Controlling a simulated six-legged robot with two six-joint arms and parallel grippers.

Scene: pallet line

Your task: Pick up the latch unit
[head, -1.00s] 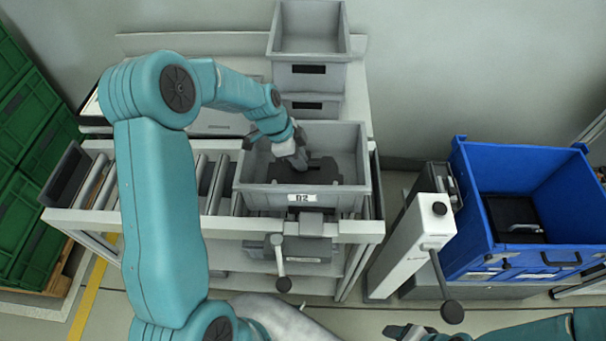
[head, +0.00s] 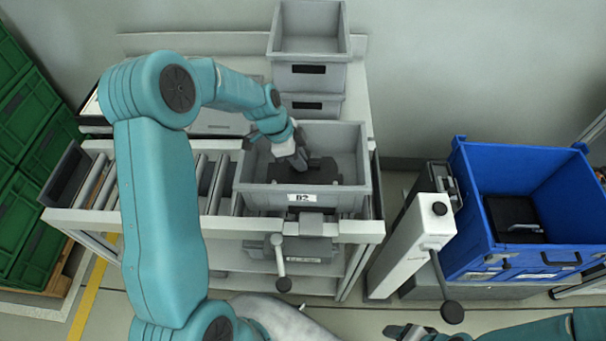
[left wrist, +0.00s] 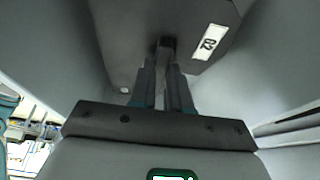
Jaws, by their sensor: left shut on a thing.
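The latch unit, a dark flat piece (head: 322,172), lies inside the grey bin (head: 355,150) on the roller conveyor. My left gripper (head: 298,161) reaches down into the bin at the unit's left part. In the left wrist view the fingers (left wrist: 166,68) are closed on a small dark projection of the latch unit (left wrist: 135,30), which bears a white label marked 02. The fingertips are partly hidden there. My right gripper (head: 408,332) shows only partly at the bottom edge, far from the bin, and its jaw is unclear.
A blue crate (head: 500,258) with a dark item inside stands at the right, beside a white post (head: 412,245) with a lever. Stacked grey bins (head: 310,75) stand behind the bin. Green crates (head: 30,130) are at the far left. Rollers left of the bin are partly clear.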

